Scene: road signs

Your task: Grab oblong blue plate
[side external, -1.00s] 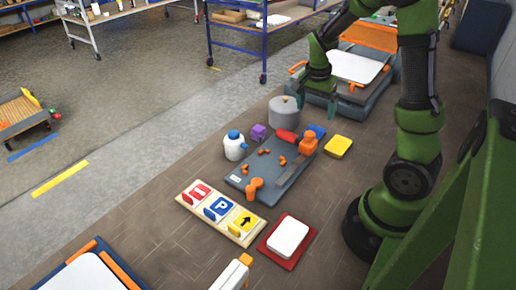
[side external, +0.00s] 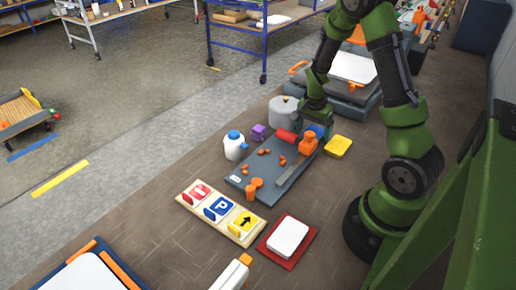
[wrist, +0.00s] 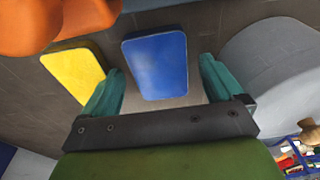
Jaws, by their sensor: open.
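The oblong blue plate (wrist: 157,64) lies on the brown floor in the wrist view, between the two teal fingers of my gripper (wrist: 160,85). The fingers are open and stand apart from its sides. In the side external view the blue plate (side external: 317,130) shows only in part, beside my gripper (side external: 312,128), which is low above it. I cannot tell how far the fingers are above the floor.
A yellow block (wrist: 75,76) lies close to the plate. An orange object (side external: 308,143) stands on the grey board (side external: 262,186). A grey pot (side external: 283,111) and a red cylinder (side external: 286,136) are also near. Sign cards (side external: 220,208) lie farther forward.

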